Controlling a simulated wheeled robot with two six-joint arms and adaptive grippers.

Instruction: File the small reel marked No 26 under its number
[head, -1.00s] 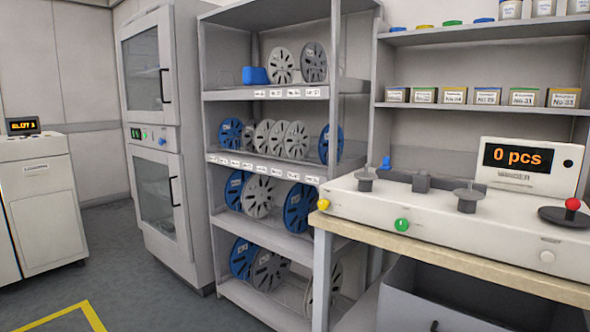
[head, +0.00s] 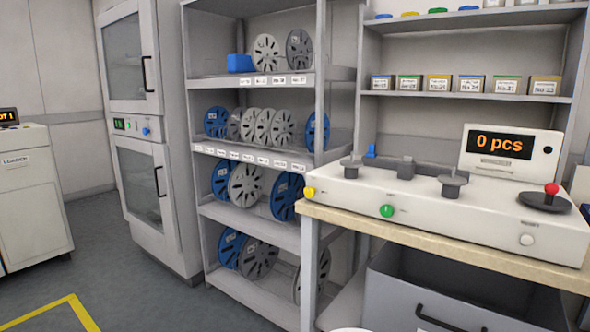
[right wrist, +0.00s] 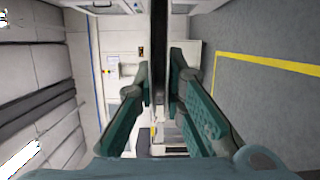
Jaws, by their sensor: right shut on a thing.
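In the right wrist view my right gripper (right wrist: 160,78) is shut on a thin dark thing seen edge-on, apparently a reel (right wrist: 160,35). Its number does not show. My left gripper is not in view. In the head view a grey rack (head: 255,218) holds reels on several shelves. The top shelf carries two small grey reels, one on the left (head: 265,52) and one on the right (head: 299,49), above a row of number labels (head: 279,80) too small to read surely. The second shelf holds grey reels (head: 283,127) between blue ones (head: 317,131), with labels on its edge.
A blue block (head: 240,63) sits at the left of the top shelf. A bench with a counting machine (head: 440,200) showing "0 pcs" stands right of the rack. A glass-door cabinet (head: 140,180) stands left. Grey floor (head: 130,270) is open in front.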

